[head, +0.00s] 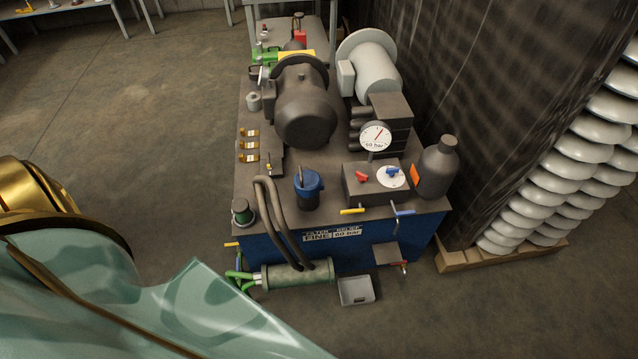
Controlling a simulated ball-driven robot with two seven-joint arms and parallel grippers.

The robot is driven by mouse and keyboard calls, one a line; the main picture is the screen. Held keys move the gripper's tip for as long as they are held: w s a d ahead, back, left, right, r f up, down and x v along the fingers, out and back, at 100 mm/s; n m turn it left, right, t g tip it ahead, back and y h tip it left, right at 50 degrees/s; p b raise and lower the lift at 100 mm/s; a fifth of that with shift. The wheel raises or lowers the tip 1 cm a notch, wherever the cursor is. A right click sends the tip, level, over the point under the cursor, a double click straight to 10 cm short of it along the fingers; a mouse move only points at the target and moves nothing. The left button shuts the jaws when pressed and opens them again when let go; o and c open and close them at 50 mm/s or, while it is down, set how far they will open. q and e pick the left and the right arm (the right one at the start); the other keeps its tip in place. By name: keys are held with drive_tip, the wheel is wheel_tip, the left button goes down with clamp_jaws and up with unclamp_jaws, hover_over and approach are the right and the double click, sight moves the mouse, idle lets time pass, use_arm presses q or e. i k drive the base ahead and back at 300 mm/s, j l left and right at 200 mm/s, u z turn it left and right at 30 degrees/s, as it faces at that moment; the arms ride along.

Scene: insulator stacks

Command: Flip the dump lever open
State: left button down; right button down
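The hydraulic unit (270,236) stands on the floor in the middle of the head view. On its front right, a grey valve block (360,194) carries a red handle (361,176) and a blue handle (393,171) over a white disc. A yellow lever (352,211) and a blue lever (403,212) stick out at its front edge. A small red handle (403,265) sits lower, beside a grey box. No readable label tells which one is the dump lever. A pressure gauge (376,137) stands behind the block. Neither of my grippers is in view.
A dark bottle (438,168) stands right of the block. Curved hoses (272,220) rise from a green cylinder (297,275) at the front. A grey tray (356,290) lies below. White insulator stacks (560,180) stand at the right.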

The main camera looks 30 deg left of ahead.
sight(360, 210)
drive_tip(key=i+l+u, duration=0.1)
drive_tip(key=l+u, duration=0.7)
drive_tip(key=l, duration=0.25)
drive_tip(key=i+j, duration=0.2)
drive_tip(key=i, duration=0.3)
